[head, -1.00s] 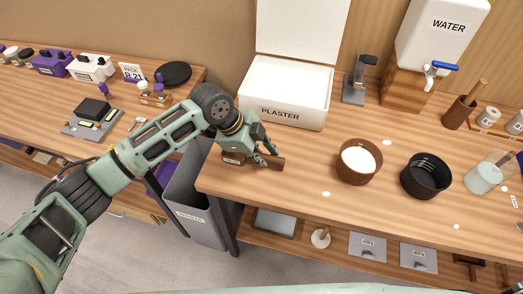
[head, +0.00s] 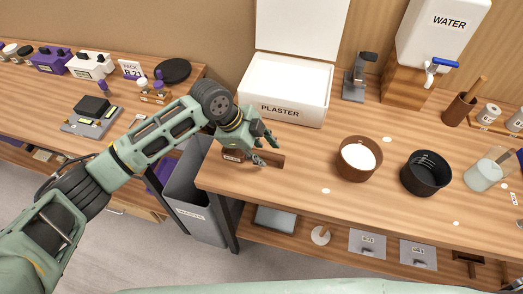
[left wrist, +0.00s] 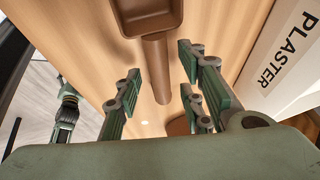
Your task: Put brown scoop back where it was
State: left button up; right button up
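In the left wrist view my left gripper (left wrist: 157,88) shows gaps between the fingers and the handle. The gripper partly hides the scoop in the head view.
The white plaster bin (head: 283,108) stands just behind the scoop. A brown bowl of white powder (head: 350,171) and a black bowl (head: 426,176) stand to the right. A grey waste bin (head: 194,215) is below the table's left edge. The table in front of the bowls is mostly clear.

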aim_at(243, 158)
pick_arm(q)
jog(key=b+v, duration=0.2)
jog(key=v, duration=0.9)
jog(key=shift+r, duration=0.35)
jog(key=shift+a, duration=0.1)
dwell(0.4)
